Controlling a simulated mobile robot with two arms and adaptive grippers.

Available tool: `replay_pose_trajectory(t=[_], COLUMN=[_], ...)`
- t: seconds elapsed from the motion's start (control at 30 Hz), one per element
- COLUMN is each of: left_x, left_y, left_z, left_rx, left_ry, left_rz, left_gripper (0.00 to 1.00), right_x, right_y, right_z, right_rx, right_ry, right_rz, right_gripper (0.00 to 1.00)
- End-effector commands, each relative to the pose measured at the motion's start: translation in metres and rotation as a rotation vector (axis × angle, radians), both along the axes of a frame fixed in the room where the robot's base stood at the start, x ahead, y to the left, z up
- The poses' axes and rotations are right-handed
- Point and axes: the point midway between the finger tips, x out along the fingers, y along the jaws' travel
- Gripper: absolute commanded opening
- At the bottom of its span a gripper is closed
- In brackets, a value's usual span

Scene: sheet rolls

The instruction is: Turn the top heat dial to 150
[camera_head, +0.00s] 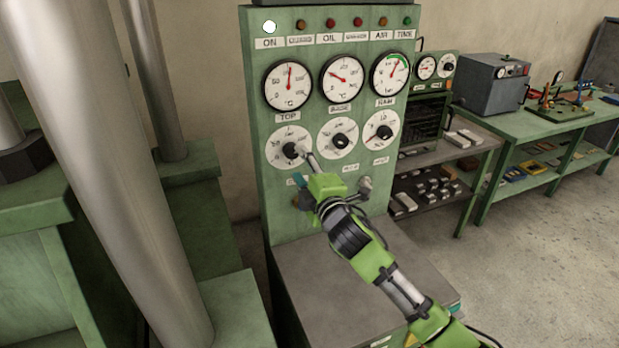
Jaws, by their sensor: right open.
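The top heat dial (277,154) is a white round face with a black knob (290,150), low on the left of the green control panel (328,226), under the TOP label. Its pointer setting is too small to read. My right gripper (303,163) is open at the dial's lower right edge, one fingertip close to the knob. I cannot tell whether it touches. The gripper hides part of the dial's lower right and its label. The top gauge (288,85) above has its needle pointing nearly straight up. My left gripper is not in view.
Two similar dials, middle (339,140) and right (382,131), sit beside it. A row of lamps runs above the gauges, the ON lamp (269,27) lit white. A grey ledge (335,290) juts out below the panel. A thick metal column (105,170) stands left.

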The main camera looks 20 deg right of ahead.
Motion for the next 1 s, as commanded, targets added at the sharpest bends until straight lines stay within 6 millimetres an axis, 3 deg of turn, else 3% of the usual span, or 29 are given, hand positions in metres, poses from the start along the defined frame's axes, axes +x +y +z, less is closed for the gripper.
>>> replay_pose_trajectory(t=[0.2,0.37,0.9,1.0], left_x=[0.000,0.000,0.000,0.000], left_y=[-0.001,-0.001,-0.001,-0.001], left_z=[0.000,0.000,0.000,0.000], left_rx=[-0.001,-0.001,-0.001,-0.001], left_ry=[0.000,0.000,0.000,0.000], left_rz=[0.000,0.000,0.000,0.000], left_gripper=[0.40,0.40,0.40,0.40], right_x=[-0.041,-0.058,-0.063,-0.069], right_y=[-0.002,-0.003,-0.003,-0.002], right_z=[-0.001,0.000,0.000,-0.012], right_rx=[0.000,0.001,0.002,0.035], right_ry=[0.002,0.000,0.001,0.031], right_rz=[0.000,-0.001,-0.001,-0.008], right_gripper=[0.45,0.45,0.45,0.45])
